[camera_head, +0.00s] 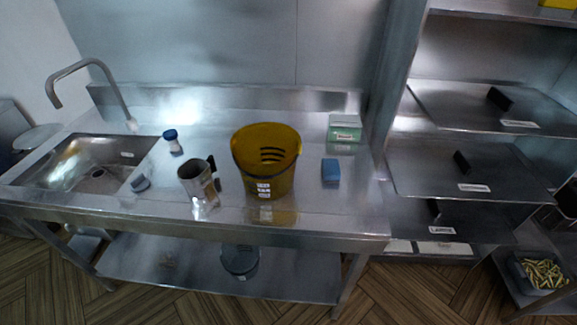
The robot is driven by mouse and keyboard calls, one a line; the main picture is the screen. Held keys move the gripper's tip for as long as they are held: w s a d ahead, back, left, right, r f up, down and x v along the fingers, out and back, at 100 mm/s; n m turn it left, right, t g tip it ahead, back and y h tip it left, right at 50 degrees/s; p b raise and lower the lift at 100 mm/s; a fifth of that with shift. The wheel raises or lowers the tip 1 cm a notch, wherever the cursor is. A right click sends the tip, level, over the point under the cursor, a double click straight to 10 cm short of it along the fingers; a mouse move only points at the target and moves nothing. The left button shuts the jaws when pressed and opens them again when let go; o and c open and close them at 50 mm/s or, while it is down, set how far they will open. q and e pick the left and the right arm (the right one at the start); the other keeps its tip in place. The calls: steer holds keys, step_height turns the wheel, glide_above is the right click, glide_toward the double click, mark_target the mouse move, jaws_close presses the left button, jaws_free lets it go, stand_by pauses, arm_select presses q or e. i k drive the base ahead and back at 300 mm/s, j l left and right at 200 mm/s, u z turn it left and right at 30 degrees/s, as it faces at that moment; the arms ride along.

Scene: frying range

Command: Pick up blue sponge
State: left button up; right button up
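A small blue sponge (331,171) lies on the steel counter (310,206), right of a yellow-brown bucket (266,160) and in front of a green and white box (344,129). It is apart from both, and nothing covers it. Neither of my grippers shows in the head view, so their place relative to the sponge cannot be seen.
A metal jug (198,184) with a black handle stands left of the bucket. Shelves (455,169) stand right. The counter before the sponge is clear.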

mark_target(330, 167)
steer(key=l+z, duration=0.3)
steer(key=l, duration=0.4)
steer(key=l+z, duration=0.35)
steer(key=l, duration=0.35)
steer(key=i, duration=0.05)
